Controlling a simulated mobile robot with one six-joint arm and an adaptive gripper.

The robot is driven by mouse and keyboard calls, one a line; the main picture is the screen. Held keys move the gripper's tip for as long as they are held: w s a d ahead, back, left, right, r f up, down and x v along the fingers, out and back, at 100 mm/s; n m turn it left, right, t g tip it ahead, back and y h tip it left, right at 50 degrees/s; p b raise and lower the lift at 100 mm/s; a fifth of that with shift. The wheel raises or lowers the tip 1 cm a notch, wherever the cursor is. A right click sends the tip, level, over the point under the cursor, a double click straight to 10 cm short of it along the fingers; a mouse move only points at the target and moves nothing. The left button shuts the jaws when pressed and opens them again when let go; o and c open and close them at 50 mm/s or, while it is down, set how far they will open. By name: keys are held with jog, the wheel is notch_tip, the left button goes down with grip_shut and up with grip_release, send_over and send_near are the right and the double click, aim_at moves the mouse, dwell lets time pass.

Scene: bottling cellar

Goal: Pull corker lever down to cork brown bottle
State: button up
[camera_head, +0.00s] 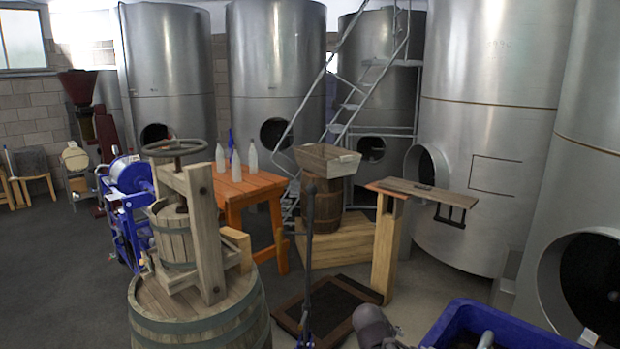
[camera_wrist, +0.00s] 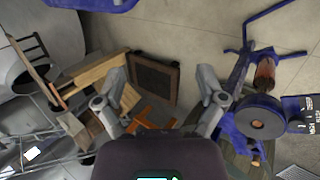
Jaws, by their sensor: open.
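A blue-framed stand (camera_wrist: 235,117), which looks like the corker, stands at the right of the wrist view. It has splayed blue legs and a dark bar along it. A reddish-brown upright piece (camera_wrist: 265,73) sits beside the bar; it may be the brown bottle. In the head view a thin dark upright bar (camera_head: 308,220), likely the lever, rises in the lower middle; its lower end is blue and cut off. My gripper (camera_wrist: 162,88) is open and empty, its fingers spread, with the stand beyond its right finger. No contact shows. A grey part of my arm shows low in the head view.
A blue bin (camera_head: 455,325) is at the lower right. A dark floor mat (camera_head: 345,308) lies behind the bar. A barrel (camera_head: 195,335) with a wooden press stands left. Bottles stand on an orange table (camera_head: 262,188). A wooden stand (camera_head: 388,245) is right of the bar.

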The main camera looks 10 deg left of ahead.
jog(key=w+a+r+n+t+h+p, duration=0.1)
jog(key=w+a+r+n+t+p, duration=0.15)
jog(key=r, duration=0.25)
jog(key=w+a+r+n+t+p, duration=0.1)
jog(key=w+a+r+n+p, duration=0.15)
jog(key=w+r+n, duration=0.2)
jog(key=n+t+y+p, duration=0.2)
jog(key=n+t+p, duration=0.8)
jog(key=n, duration=0.8)
send_near(309, 192)
jog(key=s+p, duration=0.1)
jog(key=s, duration=0.1)
jog(key=shift+w+a+r+g, duration=0.15)
jog(key=shift+w+r+g, duration=0.1)
jog(key=shift+g, duration=0.1)
jog(key=x, duration=1.3)
jog(key=shift+w, duration=0.35)
grip_shut()
